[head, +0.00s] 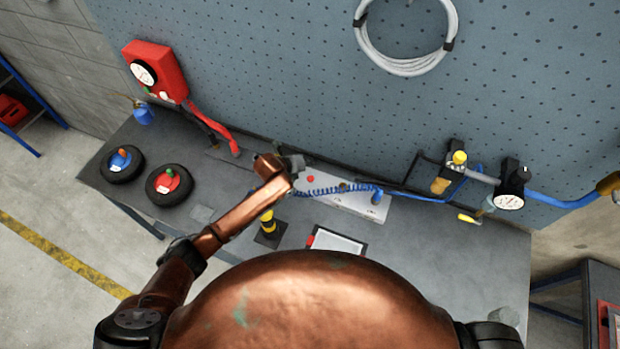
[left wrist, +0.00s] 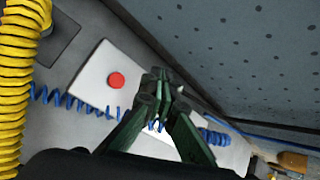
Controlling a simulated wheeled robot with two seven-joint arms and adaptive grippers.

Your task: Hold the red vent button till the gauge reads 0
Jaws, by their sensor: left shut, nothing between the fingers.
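The red button (head: 310,179) sits on a pale plate (head: 345,203) on the bench, below the pegboard. In the left wrist view the round red button (left wrist: 117,80) is fully visible on its pale plate (left wrist: 92,92). My left gripper (head: 298,161) is shut and empty beside the button; its fingertips (left wrist: 160,80) show to the right of the button in the wrist view, apart from it in the picture. A round white gauge (head: 509,201) is at the right of the bench; its reading is too small to tell. My right gripper is not in view.
A blue coiled hose (head: 335,190) crosses the plate. A yellow-and-black post (head: 268,222) and a framed white panel (head: 338,242) stand nearer me. Two small wheels (head: 122,164) lie at the left. A red box with a dial (head: 155,70) hangs on the pegboard.

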